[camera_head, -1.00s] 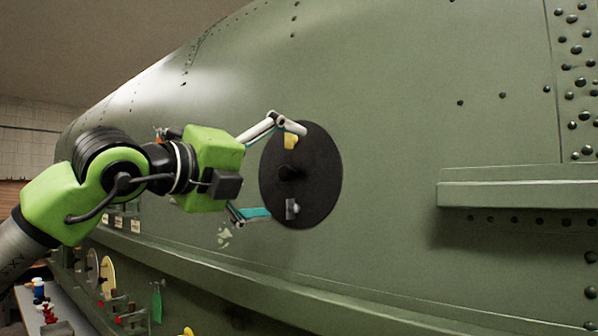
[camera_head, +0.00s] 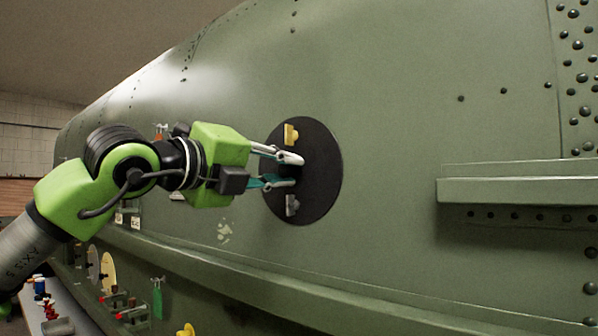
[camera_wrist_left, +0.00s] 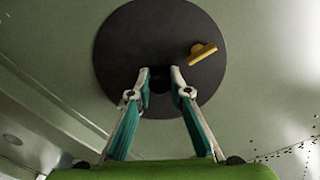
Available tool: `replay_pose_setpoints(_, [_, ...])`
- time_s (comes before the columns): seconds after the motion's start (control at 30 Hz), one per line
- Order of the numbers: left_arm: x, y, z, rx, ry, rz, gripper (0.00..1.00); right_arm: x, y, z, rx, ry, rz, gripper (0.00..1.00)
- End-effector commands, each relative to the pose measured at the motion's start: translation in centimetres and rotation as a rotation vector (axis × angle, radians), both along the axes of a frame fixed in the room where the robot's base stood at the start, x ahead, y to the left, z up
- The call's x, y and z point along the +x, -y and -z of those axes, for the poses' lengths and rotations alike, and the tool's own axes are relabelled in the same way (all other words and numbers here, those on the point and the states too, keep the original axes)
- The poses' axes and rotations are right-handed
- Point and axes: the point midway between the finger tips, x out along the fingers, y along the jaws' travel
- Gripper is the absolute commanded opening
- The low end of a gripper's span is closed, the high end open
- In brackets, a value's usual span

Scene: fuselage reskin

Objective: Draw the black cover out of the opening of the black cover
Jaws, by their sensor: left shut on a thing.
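The black cover (camera_head: 322,180) is a round black disc seated against the green fuselage wall. It also shows in the left wrist view (camera_wrist_left: 130,40). It carries a yellow latch (camera_head: 291,134) near its top and a grey latch (camera_head: 292,205) near its bottom. My left gripper (camera_head: 294,171) is at the middle of the cover, its fingers closed in on the cover's central black knob, which shows between the fingertips in the left wrist view (camera_wrist_left: 160,80). The opening's rim is hidden behind the cover. My right gripper is out of view.
A green ledge (camera_head: 515,185) sticks out of the fuselage at the right. A long green rail (camera_head: 300,290) runs below the cover. A bench (camera_head: 75,315) with small items stands at the lower left, with discs and a green tag beside it.

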Motion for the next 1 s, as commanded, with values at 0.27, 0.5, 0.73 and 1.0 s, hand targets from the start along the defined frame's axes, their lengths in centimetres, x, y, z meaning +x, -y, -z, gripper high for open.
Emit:
replay_pose_setpoints(0.27, [-0.3,-0.3,-0.1,-0.002,0.002,0.0,0.0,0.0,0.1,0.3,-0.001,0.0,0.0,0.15])
replay_pose_setpoints(0.5, [-0.7,-0.7,0.0,-0.002,0.001,0.001,0.0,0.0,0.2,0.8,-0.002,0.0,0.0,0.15])
replay_pose_setpoints(0.73, [-1.1,-1.1,0.0,-0.002,0.002,0.0,0.0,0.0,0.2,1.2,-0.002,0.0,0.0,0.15])
replay_pose_setpoints(1.0, [-1.6,-1.6,0.0,-0.002,0.002,0.0,0.0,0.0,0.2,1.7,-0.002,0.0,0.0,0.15])
